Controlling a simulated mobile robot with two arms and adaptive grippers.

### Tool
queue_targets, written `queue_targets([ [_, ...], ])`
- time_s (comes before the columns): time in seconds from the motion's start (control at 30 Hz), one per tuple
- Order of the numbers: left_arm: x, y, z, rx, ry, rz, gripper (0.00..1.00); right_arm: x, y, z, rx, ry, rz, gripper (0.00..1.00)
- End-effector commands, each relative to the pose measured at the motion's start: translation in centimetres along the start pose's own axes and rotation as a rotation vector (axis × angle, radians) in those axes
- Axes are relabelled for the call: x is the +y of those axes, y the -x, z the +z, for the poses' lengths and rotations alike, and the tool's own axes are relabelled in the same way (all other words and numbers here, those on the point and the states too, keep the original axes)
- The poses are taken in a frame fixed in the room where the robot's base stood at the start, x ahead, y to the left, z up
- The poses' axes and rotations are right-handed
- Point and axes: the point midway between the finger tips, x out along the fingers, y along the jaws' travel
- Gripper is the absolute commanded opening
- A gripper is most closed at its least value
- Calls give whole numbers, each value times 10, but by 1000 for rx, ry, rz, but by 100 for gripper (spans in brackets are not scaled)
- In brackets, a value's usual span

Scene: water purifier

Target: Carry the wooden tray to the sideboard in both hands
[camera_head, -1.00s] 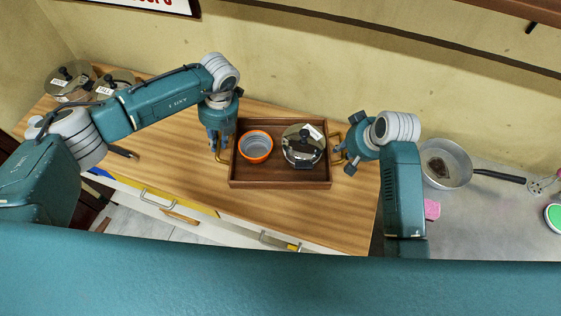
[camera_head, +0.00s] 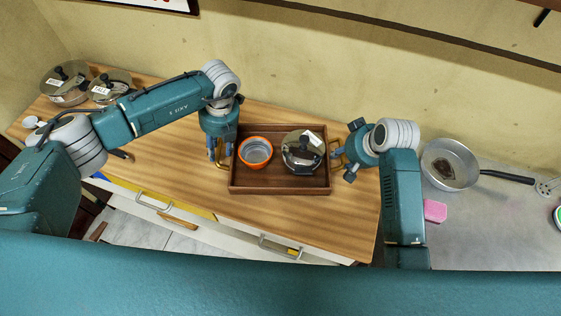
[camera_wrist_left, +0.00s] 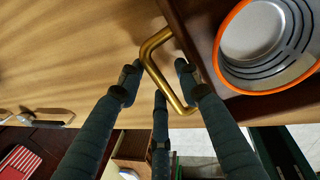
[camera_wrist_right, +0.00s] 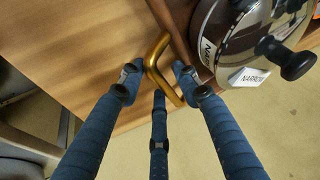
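The dark wooden tray (camera_head: 279,188) is over the light wooden sideboard top (camera_head: 180,160). I cannot tell if it touches the top. It carries an orange-rimmed bowl (camera_head: 255,151) and a lidded metal pot (camera_head: 301,150). My left gripper (camera_wrist_left: 159,82) is open, with the tray's left brass handle (camera_wrist_left: 152,58) between its fingers. My right gripper (camera_wrist_right: 156,84) is open, with the right brass handle (camera_wrist_right: 152,62) between its fingers. Both grippers point downward, and gaps show between fingers and handles. In the head view the arms partly hide the handles.
Two lidded pots (camera_head: 66,82) stand at the top's far left. On the right, a metal counter holds a pan (camera_head: 448,163) and a pink sponge (camera_head: 435,210). The beige wall runs behind. Drawers with handles (camera_head: 154,201) line the front. The top left of the tray is mostly clear.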

Motion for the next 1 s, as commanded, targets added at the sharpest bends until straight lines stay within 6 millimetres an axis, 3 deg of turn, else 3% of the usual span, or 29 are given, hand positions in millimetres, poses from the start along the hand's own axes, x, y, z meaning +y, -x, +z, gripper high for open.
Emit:
queue_targets([
  [0.17,0,15,1,-2,1,0,34,1,0,0,0,-1,2,34],
  [0.5,-1,65,1,-3,0,-2,34,2,0,0,0,-1,3,34],
  [0.73,-1,80,0,-1,-1,-2,34,2,3,0,1,-1,3,34],
  [0.87,-1,80,0,0,-1,-2,34,2,18,-1,3,-1,3,34],
  [1.0,-1,80,0,0,-1,-2,34,2,47,-2,6,1,3,34],
])
